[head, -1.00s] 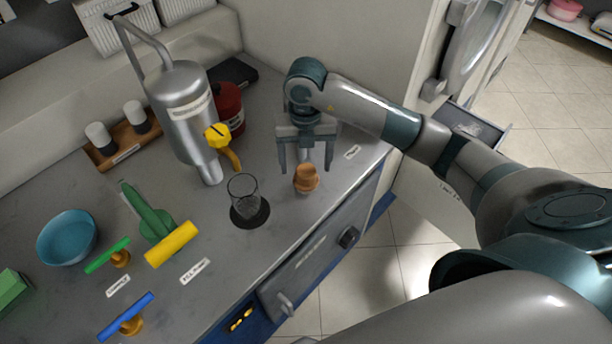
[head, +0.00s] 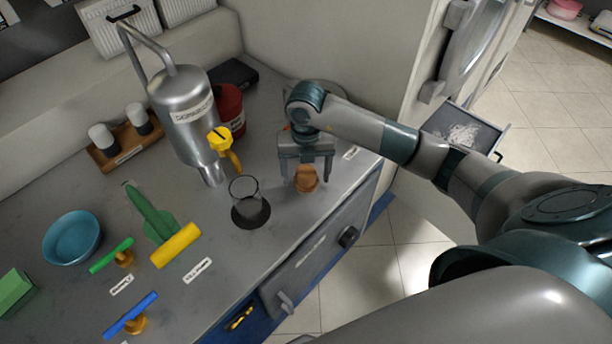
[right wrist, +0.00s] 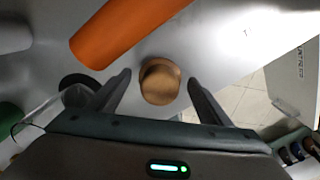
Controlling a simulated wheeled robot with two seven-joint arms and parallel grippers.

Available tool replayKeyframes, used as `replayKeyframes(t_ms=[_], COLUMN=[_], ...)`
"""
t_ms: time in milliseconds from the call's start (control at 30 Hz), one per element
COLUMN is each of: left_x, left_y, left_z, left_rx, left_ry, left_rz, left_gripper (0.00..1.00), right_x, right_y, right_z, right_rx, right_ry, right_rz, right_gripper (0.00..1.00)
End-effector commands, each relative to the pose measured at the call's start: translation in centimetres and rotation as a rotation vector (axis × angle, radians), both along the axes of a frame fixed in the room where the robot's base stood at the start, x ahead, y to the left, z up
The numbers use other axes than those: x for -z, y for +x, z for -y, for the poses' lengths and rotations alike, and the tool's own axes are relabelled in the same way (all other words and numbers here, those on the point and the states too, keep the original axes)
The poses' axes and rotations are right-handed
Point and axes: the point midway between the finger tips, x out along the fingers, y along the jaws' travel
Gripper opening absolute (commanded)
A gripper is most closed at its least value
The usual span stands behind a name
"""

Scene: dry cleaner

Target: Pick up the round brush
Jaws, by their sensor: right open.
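The round brush (head: 306,180) looks like a small brown wooden knob and stands on the grey counter near its front right edge. My right gripper (head: 306,174) is open and points down, with one finger on each side of the brush's top. In the right wrist view the brush (right wrist: 160,84) sits between the two open fingertips, and a gap shows on both sides. The brush's lower part is hidden in that view. My left gripper is not in view.
A clear glass on a dark disc (head: 250,212) stands just left of the gripper. A metal tank with a yellow handle (head: 190,110) and a red canister (head: 229,108) stand behind. An orange cylinder (right wrist: 130,30) lies near the brush. Coloured brushes lie to the left.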

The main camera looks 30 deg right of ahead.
Motion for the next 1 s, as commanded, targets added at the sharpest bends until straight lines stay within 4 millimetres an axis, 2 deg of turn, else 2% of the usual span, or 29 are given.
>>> replayKeyframes(t_ms=[133,633,667,800,833,1000], left_x=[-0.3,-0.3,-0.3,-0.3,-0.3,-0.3], left_y=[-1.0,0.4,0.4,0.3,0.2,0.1], left_z=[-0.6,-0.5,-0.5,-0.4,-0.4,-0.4], left_rx=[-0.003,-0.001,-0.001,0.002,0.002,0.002], left_ry=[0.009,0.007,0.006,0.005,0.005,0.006], left_rz=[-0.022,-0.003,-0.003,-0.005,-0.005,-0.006], left_gripper=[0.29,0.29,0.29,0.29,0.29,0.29], right_x=[1.2,1.4,1.4,1.4,1.4,1.3], right_y=[-0.1,0.0,0.0,0.0,0.0,0.0], right_z=[0.0,0.0,0.0,0.0,0.0,0.0], right_rx=[0.0,-0.001,-0.001,-0.001,-0.001,-0.001], right_ry=[-0.001,0.0,0.0,0.0,0.0,0.0], right_rz=[-0.001,0.0,0.0,0.0,0.0,0.001], right_gripper=[0.73,0.73,0.68,0.34,0.29,0.29])
